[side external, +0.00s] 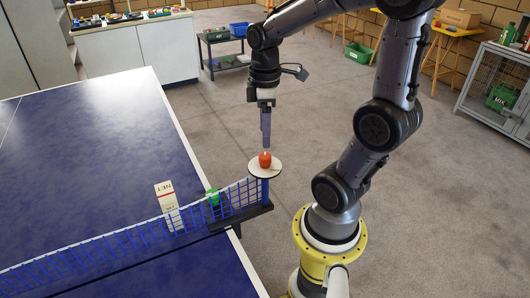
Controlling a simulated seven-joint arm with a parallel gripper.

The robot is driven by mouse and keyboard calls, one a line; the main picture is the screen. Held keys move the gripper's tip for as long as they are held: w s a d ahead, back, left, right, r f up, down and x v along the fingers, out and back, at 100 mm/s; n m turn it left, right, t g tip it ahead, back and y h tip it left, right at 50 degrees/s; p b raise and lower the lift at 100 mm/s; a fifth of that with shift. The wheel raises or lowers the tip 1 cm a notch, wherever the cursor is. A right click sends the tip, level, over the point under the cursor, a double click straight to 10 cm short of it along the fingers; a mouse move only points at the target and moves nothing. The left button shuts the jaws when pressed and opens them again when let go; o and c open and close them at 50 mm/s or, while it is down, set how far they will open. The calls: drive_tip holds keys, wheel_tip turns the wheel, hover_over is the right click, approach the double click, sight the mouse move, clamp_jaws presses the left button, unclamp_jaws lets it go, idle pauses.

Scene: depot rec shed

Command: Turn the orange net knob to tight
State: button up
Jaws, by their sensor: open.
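The orange knob (265,160) stands upright on a round pale disc (256,170) at the top of the net post, at the table's right edge. My gripper (266,146) points straight down just above the knob, with its fingers open. Seen from this side, the fingers overlap each other. I cannot tell whether they reach down beside the knob or stop just above it. Any marks on the disc are too small to read. The blue net (130,243) runs from the post to the lower left across the table.
A white card marked NET (167,205) stands on the blue table (90,150) beside the net. A small green thing (213,196) is by the net near the post. A dark bracket (240,218) holds the post. Floor behind the post is clear.

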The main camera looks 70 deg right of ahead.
sight(265, 156)
wheel_tip(265, 156, down, 8)
drive_tip(key=shift+r, duration=0.25)
clamp_jaws()
idle(0.4)
